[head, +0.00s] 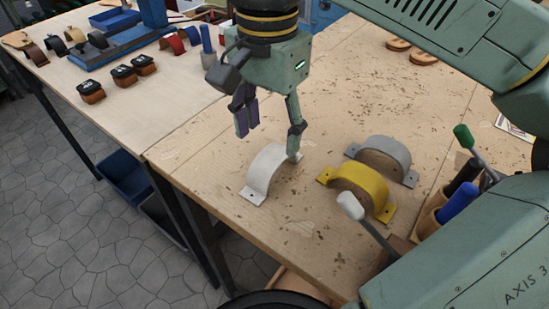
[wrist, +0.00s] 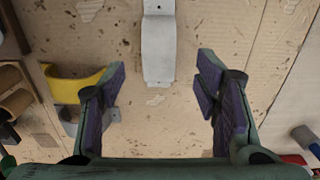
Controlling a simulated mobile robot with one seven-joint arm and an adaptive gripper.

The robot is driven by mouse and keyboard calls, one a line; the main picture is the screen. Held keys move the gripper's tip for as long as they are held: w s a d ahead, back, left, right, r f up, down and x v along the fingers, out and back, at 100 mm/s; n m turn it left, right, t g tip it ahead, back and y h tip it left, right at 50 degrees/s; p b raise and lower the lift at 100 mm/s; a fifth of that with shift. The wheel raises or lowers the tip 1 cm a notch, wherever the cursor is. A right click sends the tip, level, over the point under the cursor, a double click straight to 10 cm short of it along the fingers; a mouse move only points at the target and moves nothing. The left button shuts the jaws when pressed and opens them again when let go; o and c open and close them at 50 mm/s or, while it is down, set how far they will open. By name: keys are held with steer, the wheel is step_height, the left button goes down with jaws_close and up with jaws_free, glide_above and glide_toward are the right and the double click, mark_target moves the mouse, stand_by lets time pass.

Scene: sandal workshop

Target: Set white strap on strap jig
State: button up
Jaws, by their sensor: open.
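The white strap (head: 265,172) is an arch with flat, holed end tabs, standing on the wooden bench. My gripper (head: 268,138) is open and empty, pointing down over the strap's far side. In the head view one fingertip overlaps the strap's right end; I cannot tell whether they touch. In the wrist view the white strap (wrist: 158,50) lies ahead of the open fingers (wrist: 161,72), roughly centred between them, with clear space on both sides. A blue fixture (head: 98,58) stands on the far left bench; I cannot tell whether it is the strap jig.
A yellow strap (head: 358,186) and a grey strap (head: 384,152) stand close to the right of the white one. Tools with white, green and blue handles (head: 460,200) stand further right. Dark sandal parts (head: 118,75) sit at the left. The bench's front edge is near.

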mark_target(273, 154)
steer(key=shift+w+d+f+p, duration=0.15)
steer(key=shift+f+p, duration=0.2)
steer(key=shift+f, duration=1.25)
steer(key=shift+w+d+f+p, duration=0.1)
steer(key=shift+f+p, duration=0.25)
steer(key=shift+f, duration=1.2)
steer(key=shift+c, duration=0.3)
steer(key=c, duration=1)
steer(key=shift+r, duration=0.1)
steer(key=shift+r+b, duration=0.3)
steer(key=shift+r, duration=0.45)
steer(key=shift+s+r+b, duration=0.35)
steer(key=shift+r+b, duration=0.05)
steer(key=shift+r, duration=0.5)
steer(key=s+d+b, duration=0.1)
steer(key=s, duration=0.3)
steer(key=s+d+r+b, duration=0.1)
steer(key=s, duration=0.4)
steer(key=s+d+b, duration=0.1)
steer(key=s, duration=0.4)
steer(key=shift+r, duration=0.2)
steer(key=shift+s+d+r, duration=0.1)
steer(key=shift+s, duration=0.55)
